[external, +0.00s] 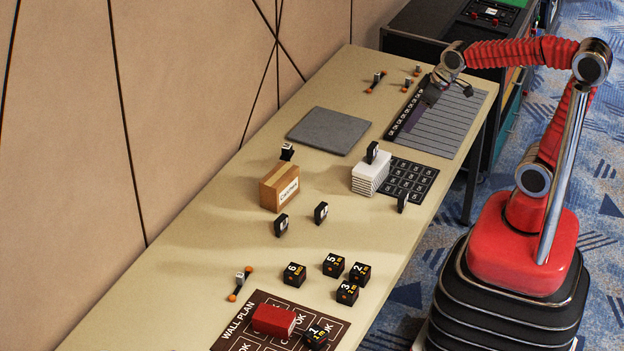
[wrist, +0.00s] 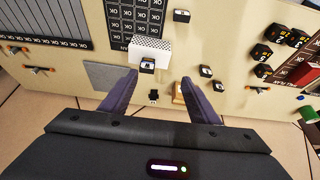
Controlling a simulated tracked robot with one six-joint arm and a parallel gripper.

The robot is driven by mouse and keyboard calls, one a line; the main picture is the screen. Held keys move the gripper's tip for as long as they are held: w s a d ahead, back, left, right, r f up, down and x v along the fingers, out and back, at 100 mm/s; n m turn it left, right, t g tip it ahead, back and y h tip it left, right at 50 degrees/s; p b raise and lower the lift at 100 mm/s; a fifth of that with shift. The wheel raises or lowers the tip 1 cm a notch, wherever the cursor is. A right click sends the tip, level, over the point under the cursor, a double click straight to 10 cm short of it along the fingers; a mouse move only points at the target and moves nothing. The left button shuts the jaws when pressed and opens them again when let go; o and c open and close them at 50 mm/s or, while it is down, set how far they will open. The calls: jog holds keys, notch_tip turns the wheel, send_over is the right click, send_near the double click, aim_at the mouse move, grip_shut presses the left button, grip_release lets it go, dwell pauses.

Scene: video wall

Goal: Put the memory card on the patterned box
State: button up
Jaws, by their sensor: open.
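The patterned box (external: 366,186) is white, with a checked face in the wrist view (wrist: 150,43). It stands mid-table. A small black piece with a pale label (external: 372,151) is upright on it, also visible in the wrist view (wrist: 147,65). Similar small black pieces (external: 281,226), (external: 321,212), (external: 287,151), (external: 402,201) stand around the table. I cannot tell which is the memory card. My gripper (external: 448,92) is open and empty above the far end of the table, well away from the box. Its fingers spread wide in the wrist view (wrist: 160,77).
A cardboard box (external: 272,190) stands left of the patterned box. A grey pad (external: 328,131) and a striped mat (external: 440,121) lie beyond. Numbered black cubes (external: 334,265) and a red block (external: 273,320) are near the front.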

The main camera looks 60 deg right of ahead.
jog(key=s+a+r, duration=0.2)
jog(key=s, duration=1)
jog(key=shift+t, duration=0.3)
